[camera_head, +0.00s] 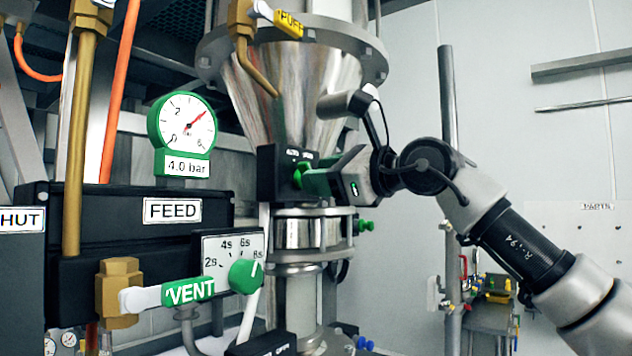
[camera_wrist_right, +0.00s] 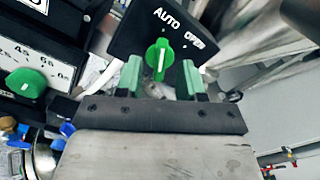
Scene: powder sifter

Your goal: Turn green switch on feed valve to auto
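The green switch (camera_head: 299,173) sits on a black box (camera_head: 270,181) in front of the metal cone. In the right wrist view the switch (camera_wrist_right: 159,58) has a white line running nearly straight up the picture, with the label AUTO above it and a second, blurred label to its upper right. I cannot tell for sure which label it points at. My right gripper (camera_head: 314,182) reaches in from the right at the switch. In the wrist view its green fingertips (camera_wrist_right: 161,76) are open, one each side of the switch, with gaps visible. My left gripper is not in view.
A green timer knob (camera_head: 245,276) with a seconds scale, a green VENT handle (camera_head: 188,291) and a black FEED box (camera_head: 130,235) stand to the left. A green pressure gauge (camera_head: 184,122) is above them. A yellow-tagged handle (camera_head: 288,23) hangs above. The right side is more open.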

